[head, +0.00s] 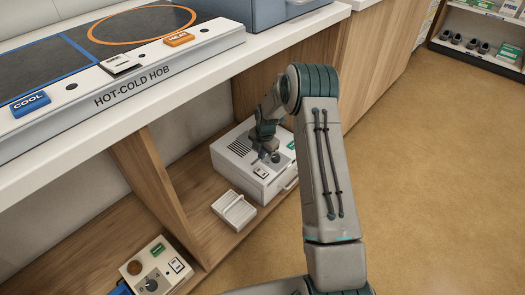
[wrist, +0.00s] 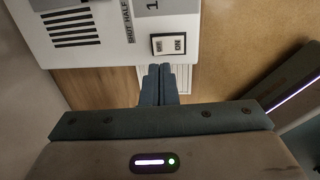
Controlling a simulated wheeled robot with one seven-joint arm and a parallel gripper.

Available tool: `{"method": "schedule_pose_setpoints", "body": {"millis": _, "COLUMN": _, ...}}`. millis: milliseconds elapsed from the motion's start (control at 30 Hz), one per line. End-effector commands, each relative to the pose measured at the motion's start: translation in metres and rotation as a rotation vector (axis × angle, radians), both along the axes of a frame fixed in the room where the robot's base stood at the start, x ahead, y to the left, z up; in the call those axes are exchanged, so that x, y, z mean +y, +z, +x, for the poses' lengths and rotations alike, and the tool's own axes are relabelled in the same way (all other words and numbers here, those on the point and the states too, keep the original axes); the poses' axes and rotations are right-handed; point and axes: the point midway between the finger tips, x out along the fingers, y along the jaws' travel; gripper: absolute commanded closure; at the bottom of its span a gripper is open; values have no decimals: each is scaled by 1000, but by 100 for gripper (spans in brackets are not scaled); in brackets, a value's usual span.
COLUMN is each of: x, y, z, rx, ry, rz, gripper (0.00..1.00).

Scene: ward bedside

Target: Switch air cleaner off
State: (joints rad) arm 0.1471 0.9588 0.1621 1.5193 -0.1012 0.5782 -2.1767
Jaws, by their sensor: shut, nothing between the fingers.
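A white box with a dark slotted grille, which looks like the air cleaner (head: 230,158), stands on the low shelf under the counter. It fills the upper left of the wrist view (wrist: 105,35). A small dark-framed rocker switch (wrist: 168,43) with two marked halves sits near its edge; which half is pressed is too small to tell. My gripper (head: 268,157) is over the box's top in the head view. In the wrist view its shut, empty fingertips (wrist: 159,70) are close beside the switch; whether they touch the box I cannot tell.
A small white slatted block (head: 234,210) lies on the shelf in front of the box. A control box with a knob (head: 154,268) stands beyond a wooden divider (head: 160,185). The floor (head: 430,180) at right is clear.

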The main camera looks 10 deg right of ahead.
Motion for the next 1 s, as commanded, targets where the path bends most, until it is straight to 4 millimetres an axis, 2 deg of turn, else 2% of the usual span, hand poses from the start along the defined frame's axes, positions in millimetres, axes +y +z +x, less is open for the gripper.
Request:
{"method": "schedule_pose_setpoints", "body": {"millis": 33, "x": 2, "y": -17, "z": 1, "rx": 1, "ry": 2, "rz": 0, "gripper": 100}}
{"method": "schedule_pose_setpoints", "body": {"millis": 200, "x": 4, "y": -50, "z": 5, "rx": 1, "ry": 1, "rz": -1, "gripper": 100}}
{"method": "schedule_pose_setpoints", "body": {"millis": 400, "x": 5, "y": -73, "z": 7, "rx": -1, "ry": -1, "rz": 0, "gripper": 100}}
{"method": "schedule_pose_setpoints", "body": {"millis": 867, "x": 6, "y": -79, "z": 8, "rx": -2, "ry": 0, "rz": 0, "gripper": 100}}
{"method": "schedule_pose_setpoints", "body": {"millis": 1000, "x": -1, "y": -81, "z": 9, "rx": 11, "ry": -12, "rz": -6, "gripper": 100}}
